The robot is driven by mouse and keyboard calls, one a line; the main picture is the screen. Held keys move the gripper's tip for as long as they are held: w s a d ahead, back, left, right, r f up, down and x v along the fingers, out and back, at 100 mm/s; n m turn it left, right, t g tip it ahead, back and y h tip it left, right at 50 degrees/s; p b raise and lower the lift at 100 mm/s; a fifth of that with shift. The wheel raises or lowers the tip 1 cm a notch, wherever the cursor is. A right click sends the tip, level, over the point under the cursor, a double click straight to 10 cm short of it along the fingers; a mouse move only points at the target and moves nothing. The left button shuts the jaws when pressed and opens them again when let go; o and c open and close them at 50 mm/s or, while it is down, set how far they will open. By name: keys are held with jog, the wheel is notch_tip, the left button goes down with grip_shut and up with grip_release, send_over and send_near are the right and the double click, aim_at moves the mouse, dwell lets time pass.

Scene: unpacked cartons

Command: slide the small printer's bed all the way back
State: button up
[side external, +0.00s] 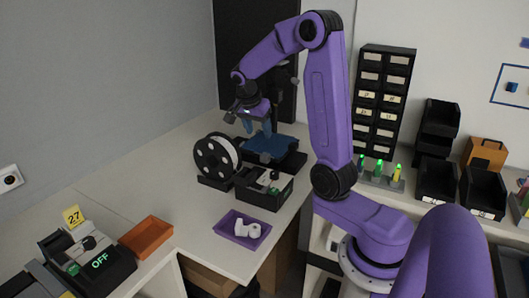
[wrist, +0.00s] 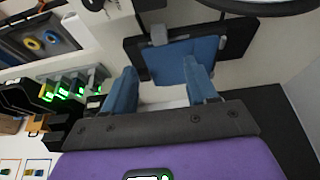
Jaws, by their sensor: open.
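The small printer stands at the back of the bench, with a dark base and a flat blue bed (side external: 272,148). In the wrist view the blue bed (wrist: 175,62) lies on a black frame, with a grey block at its upper left. My gripper (side external: 257,128) is over the bed in the side view, pointing down. Its two blue fingers are apart with nothing between them. In the wrist view my gripper (wrist: 160,78) has its fingertips close to the bed's near edge; I cannot tell whether they touch it. My arm and wrist hide part of the printer's upper structure.
A filament spool (side external: 218,158) and a black control box (side external: 265,188) stand in front of the printer. A purple tray (side external: 228,230) holds white parts. An orange tray (side external: 146,238) is at the left. Green-lit holders (side external: 380,178) and a drawer cabinet (side external: 384,100) stand to the right.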

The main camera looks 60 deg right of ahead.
aim_at(265, 154)
jog(key=x, duration=1.1)
jog(key=shift+d, duration=0.1)
grip_shut()
jog(key=shift+w, duration=0.1)
